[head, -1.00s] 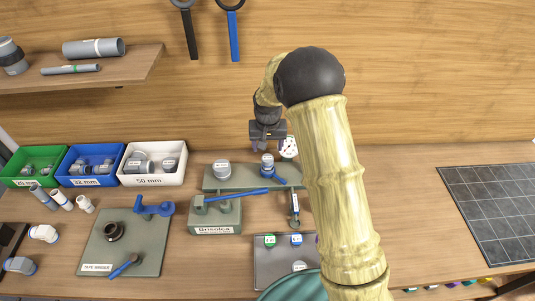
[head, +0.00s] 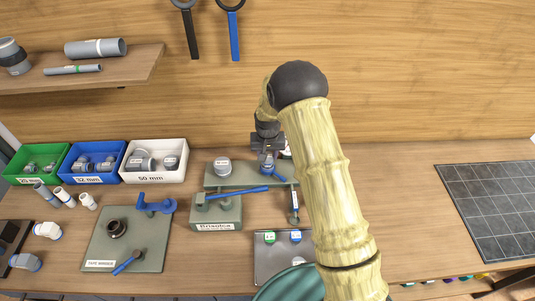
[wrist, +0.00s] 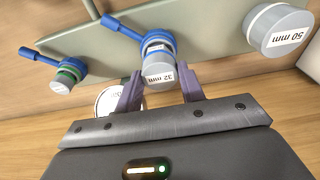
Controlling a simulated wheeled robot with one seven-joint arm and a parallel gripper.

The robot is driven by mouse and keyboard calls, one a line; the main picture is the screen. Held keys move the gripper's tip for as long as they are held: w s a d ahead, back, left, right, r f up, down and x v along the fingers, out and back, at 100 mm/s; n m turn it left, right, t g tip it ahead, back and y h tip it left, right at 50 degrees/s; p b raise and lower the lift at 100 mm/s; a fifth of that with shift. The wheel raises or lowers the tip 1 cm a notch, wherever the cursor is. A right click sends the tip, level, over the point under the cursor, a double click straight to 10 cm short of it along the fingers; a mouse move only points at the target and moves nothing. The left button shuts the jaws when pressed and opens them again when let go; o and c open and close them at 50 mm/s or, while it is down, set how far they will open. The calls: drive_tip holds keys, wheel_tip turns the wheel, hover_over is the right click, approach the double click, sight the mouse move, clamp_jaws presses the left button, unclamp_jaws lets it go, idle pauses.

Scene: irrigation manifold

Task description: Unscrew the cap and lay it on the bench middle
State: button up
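The grey cap marked 32 mm (wrist: 158,74) sits on a pipe stub with a blue ring and blue lever handle. In the head view this cap (head: 267,158) is partly hidden by my gripper (head: 267,151). In the wrist view my gripper (wrist: 160,82) is open, with its two purple-grey fingertips on either side of the cap and narrow gaps showing. I cannot tell whether either finger touches it. A larger 50 mm cap (wrist: 279,28) and a smaller green-ringed cap (wrist: 64,84) are on the same grey-green manifold (wrist: 215,30). The bench (head: 405,215) is wooden.
A blue-handled tool on a labelled block (head: 215,213) stands in front of the manifold. A grey tray (head: 268,262) with small caps lies nearer. A tape station board (head: 100,240) and parts bins (head: 155,178) are at left. A dark gridded mat (head: 495,205) lies right.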

drive_tip(key=o, duration=0.3)
drive_tip(key=c, duration=0.6)
drive_tip(key=shift+o, duration=0.2)
drive_tip(key=shift+n, duration=1.1)
drive_tip(key=shift+n+y, duration=0.4)
drive_tip(key=shift+n, duration=0.8)
drive_tip(key=shift+w+n, duration=0.1)
drive_tip(key=shift+n, duration=0.7)
drive_tip(key=n, duration=0.3)
drive_tip(key=shift+a+r+g, duration=0.1)
drive_tip(key=shift+g, duration=0.2)
drive_tip(key=shift+y, duration=0.3)
